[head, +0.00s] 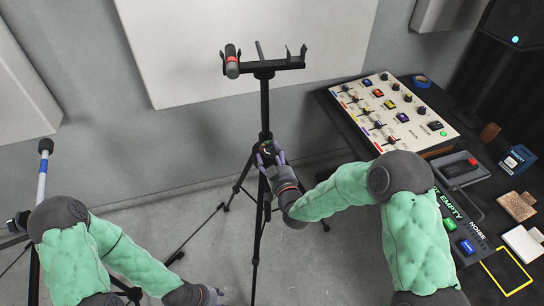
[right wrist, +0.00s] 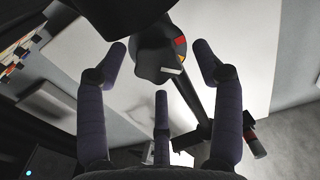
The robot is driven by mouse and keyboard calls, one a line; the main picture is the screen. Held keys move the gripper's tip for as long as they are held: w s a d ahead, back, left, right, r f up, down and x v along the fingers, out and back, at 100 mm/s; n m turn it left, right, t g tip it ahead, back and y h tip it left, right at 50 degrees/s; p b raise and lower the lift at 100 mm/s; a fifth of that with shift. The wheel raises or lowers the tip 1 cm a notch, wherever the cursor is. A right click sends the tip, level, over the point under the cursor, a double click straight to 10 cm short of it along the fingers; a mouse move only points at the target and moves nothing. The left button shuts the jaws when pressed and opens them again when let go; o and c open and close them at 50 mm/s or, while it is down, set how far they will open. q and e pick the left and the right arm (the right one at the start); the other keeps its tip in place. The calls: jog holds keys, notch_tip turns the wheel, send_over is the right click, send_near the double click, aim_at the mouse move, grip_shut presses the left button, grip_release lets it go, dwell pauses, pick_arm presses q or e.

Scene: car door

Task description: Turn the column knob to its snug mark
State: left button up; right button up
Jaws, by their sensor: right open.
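The black stand (head: 265,105) rises in the middle of the head view, with the column knob (head: 266,148) partway up its pole. In the right wrist view the knob (right wrist: 153,64) is dark, with a white pointer line on its lower right. Behind it sits a dial (right wrist: 181,48) with red and yellow patches; the rest of the dial is hidden. My right gripper (head: 272,162) is open at the knob. In the right wrist view its fingers (right wrist: 160,76) stand around the knob, apart from it. My left gripper (head: 210,294) is low in the head view, its fingers unclear.
The stand's top bar carries a grey and red microphone (head: 232,62) at its left. A dark desk (head: 345,118) at right bears a mixer (head: 400,118), a pedal unit and small boxes. Another stand with a blue and white pole (head: 42,175) is at left.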

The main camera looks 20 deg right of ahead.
jog(key=c, duration=1.1)
jog(key=shift+w+r+m+b, duration=0.1)
jog(key=shift+m+b, duration=0.6)
jog(key=shift+b, duration=0.05)
jog(key=shift+r+m, duration=0.1)
jog(key=shift+m, duration=0.2)
jog(key=shift+d+r, duration=0.1)
jog(key=o, duration=1.1)
jog(key=shift+f, duration=0.2)
jog(key=s, duration=1.2)
jog(key=shift+d, duration=0.15)
